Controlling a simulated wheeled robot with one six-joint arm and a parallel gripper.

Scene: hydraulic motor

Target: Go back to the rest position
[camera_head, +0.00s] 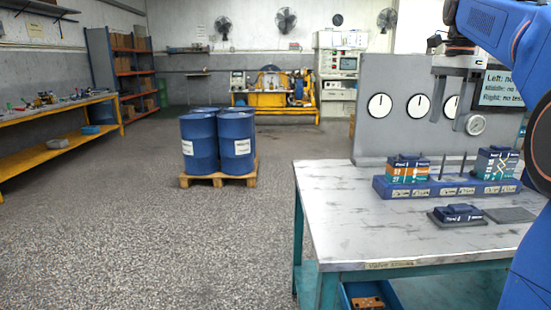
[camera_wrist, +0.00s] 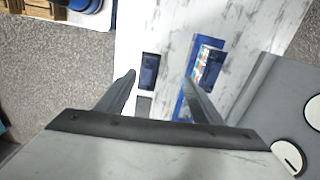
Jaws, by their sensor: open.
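My gripper (camera_head: 449,113) is raised above the workbench, in front of the grey test panel in the head view. Its two fingers stand apart with nothing between them, as the wrist view (camera_wrist: 160,78) also shows. My blue arm comes in from the right edge. Below, a blue rack (camera_head: 448,190) holds a valve block with orange markings (camera_head: 408,169) at its left and another block with white lines (camera_head: 495,163) at its right. Thin upright pins stand between them. A small dark blue block (camera_head: 457,213) sits on a plate in front of the rack.
The workbench (camera_head: 350,220) has a clear left half; a bare grey plate (camera_head: 510,215) lies at its right. The panel (camera_head: 385,75) with dials and a screen (camera_head: 501,88) stands behind. Blue barrels (camera_head: 199,143) on a pallet stand on the floor, with open floor around.

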